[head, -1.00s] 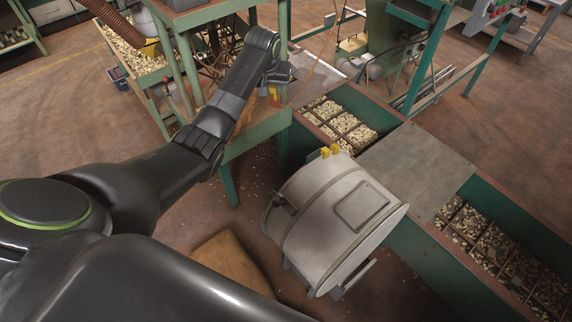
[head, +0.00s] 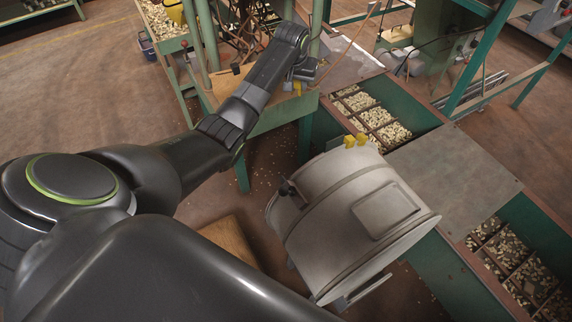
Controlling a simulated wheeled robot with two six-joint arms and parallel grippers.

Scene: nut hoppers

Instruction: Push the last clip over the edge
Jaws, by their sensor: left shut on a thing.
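Two small yellow clips (head: 355,140) sit side by side on the far upper rim of a pale grey metal drum (head: 330,215), which lies tilted beside the green hoppers. My left gripper (head: 297,85) is at the corner of the green stand, beyond the drum and apart from it. It is shut on a small yellow piece that looks like a clip; its fingertips are small and partly hidden by my own wrist. My right gripper is out of view.
Green hoppers with divided bins of pale nuts (head: 375,120) run along the right, with a flat metal plate (head: 455,165) between bins. A green stand (head: 270,118) with hoses is behind my gripper. A brown board or sack (head: 230,243) lies on the floor.

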